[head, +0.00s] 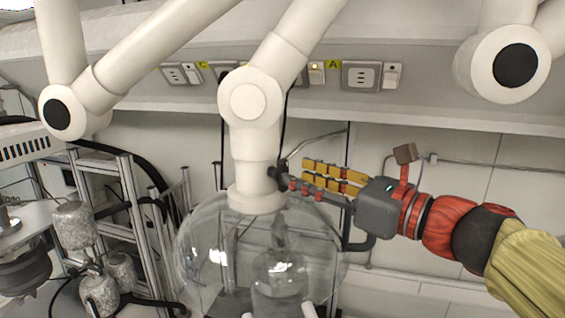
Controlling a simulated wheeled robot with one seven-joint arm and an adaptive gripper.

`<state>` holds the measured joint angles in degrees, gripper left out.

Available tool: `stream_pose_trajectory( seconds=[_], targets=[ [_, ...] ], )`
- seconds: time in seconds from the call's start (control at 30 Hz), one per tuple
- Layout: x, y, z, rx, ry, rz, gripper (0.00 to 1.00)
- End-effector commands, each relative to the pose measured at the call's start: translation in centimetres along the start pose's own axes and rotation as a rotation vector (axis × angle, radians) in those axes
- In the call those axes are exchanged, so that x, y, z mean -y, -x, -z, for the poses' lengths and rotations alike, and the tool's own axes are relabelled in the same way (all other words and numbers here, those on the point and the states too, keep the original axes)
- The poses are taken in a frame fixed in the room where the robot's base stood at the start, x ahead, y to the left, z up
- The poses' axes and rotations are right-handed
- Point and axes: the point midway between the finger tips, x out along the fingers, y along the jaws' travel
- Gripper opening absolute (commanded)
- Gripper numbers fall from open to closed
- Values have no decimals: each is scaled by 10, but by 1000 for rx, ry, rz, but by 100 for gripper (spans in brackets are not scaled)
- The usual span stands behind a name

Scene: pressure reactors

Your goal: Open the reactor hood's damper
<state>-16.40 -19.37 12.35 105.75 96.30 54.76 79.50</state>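The reactor hood is a clear glass dome (205,250) at the lower middle, hanging under a white jointed duct (256,150). A small dark part, which looks like the damper's handle (276,173), sticks out on the right of the duct just above the dome's white collar (256,198). My gripper (290,178) comes in from the right, with yellow pads and dark, red-marked fingers pointing left. Its fingertips are at or very near the dark part. I cannot tell whether they touch it or how far apart they are. The damper's position is not visible.
Other white duct arms hang at the left (130,65) and upper right (480,65). A wall channel with sockets (362,76) runs behind. A metal frame (140,215) and grey vessels (73,225) stand at the left. A glass vessel (280,280) is visible through the dome.

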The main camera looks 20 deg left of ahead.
Motion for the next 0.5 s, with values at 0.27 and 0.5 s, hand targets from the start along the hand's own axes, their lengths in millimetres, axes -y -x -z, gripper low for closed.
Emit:
stream_pose_trajectory(
  seconds=[0.27, 0.5],
  targets=[
    [-1, -41, -1, -1, 2, -3, 33],
    [-1, -52, -1, 0, 4, -1, 33]
  ],
)
